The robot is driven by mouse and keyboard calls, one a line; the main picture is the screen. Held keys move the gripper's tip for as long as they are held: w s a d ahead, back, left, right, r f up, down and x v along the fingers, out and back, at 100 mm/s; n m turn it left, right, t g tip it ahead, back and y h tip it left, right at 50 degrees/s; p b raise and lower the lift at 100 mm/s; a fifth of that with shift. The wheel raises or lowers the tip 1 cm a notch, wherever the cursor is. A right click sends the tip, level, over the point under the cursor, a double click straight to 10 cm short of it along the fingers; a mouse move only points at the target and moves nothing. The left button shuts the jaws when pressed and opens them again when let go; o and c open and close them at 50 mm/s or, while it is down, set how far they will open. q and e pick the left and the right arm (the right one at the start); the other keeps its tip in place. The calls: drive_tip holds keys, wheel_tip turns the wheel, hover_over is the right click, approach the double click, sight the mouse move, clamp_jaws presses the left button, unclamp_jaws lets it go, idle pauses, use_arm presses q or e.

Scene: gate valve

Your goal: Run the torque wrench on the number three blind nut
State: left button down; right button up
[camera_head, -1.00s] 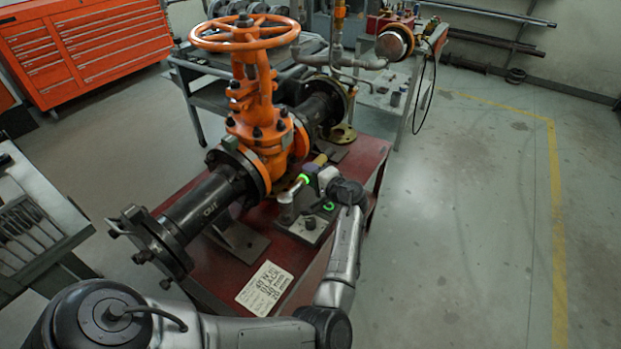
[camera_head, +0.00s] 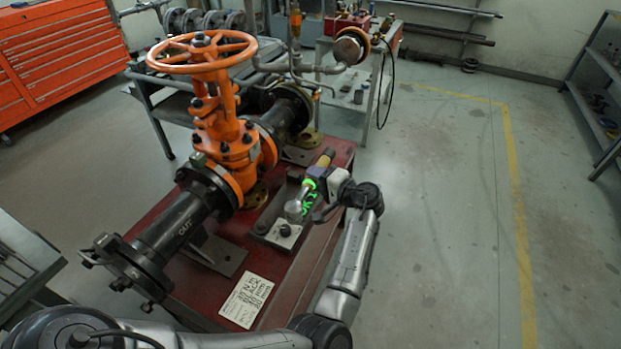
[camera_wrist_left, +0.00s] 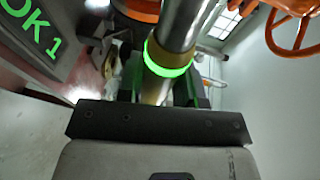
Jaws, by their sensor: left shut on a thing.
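My left gripper (camera_head: 322,182) is shut on the torque wrench (camera_head: 295,209), a silver tool with a glowing green ring and a yellowish handle end behind the gripper. The wrist view shows its metal shaft (camera_wrist_left: 183,25) and the lit ring between the fingers. The wrench's silver head is over or beside a dark block fixture (camera_head: 263,226) on the red bench. A nut or stud (camera_head: 284,231) sits on the fixture's pale front plate. Which nut is number three I cannot tell; the wrench head hides what is under it. My right gripper is not in view.
A green readout (camera_wrist_left: 32,32) shows "OK 1". The orange gate valve (camera_head: 215,130) and black pipe (camera_head: 180,222) stand left of the wrench. A white printed card (camera_head: 246,300) lies on the red bench (camera_head: 290,283). The floor to the right is clear.

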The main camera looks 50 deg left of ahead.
use_arm(q)
drive_tip(key=shift+r+p, duration=1.35)
drive_tip(key=shift+r, duration=0.45)
